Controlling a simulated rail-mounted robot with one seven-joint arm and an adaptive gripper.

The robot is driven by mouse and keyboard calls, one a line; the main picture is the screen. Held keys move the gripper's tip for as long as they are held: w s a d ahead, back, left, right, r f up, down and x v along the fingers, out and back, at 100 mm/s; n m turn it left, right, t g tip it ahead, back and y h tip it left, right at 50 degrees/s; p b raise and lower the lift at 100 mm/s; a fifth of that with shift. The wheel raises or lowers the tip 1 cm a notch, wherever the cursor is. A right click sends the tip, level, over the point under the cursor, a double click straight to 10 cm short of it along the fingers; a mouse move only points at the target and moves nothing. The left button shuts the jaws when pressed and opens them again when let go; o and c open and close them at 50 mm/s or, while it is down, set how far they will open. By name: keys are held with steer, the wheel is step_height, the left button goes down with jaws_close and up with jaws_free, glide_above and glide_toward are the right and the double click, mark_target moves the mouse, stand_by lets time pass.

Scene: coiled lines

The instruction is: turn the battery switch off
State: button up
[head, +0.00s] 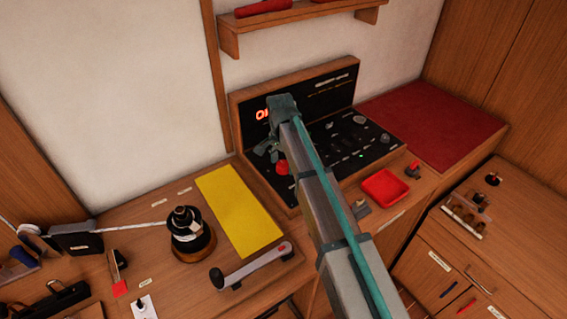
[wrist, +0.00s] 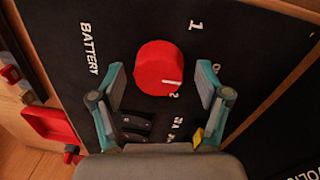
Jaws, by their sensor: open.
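The battery switch is a round red knob (wrist: 157,66) on a black panel (wrist: 70,15) marked BATTERY. A white line on the knob points to the right in the wrist view. A "1", a "2" and the start of an "O" label stand around it; the rest is hidden by a finger. My gripper (wrist: 160,82) is open, with one finger on each side of the knob and visible gaps between. In the head view the red knob (head: 282,168) shows just below my gripper (head: 267,150), partly beside my arm.
Small black rocker switches (wrist: 135,128) sit close by on the panel. A red tray (head: 386,187) lies right of my arm on the wooden bench. A winch (head: 190,232), its handle (head: 252,265) and a yellow mat (head: 238,210) lie to the left.

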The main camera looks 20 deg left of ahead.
mark_target(282, 162)
steer(key=shift+r, duration=0.15)
step_height(282, 162, up, 12)
steer(key=shift+w+a, duration=0.15)
steer(key=shift+a, duration=0.2)
stand_by(0.4)
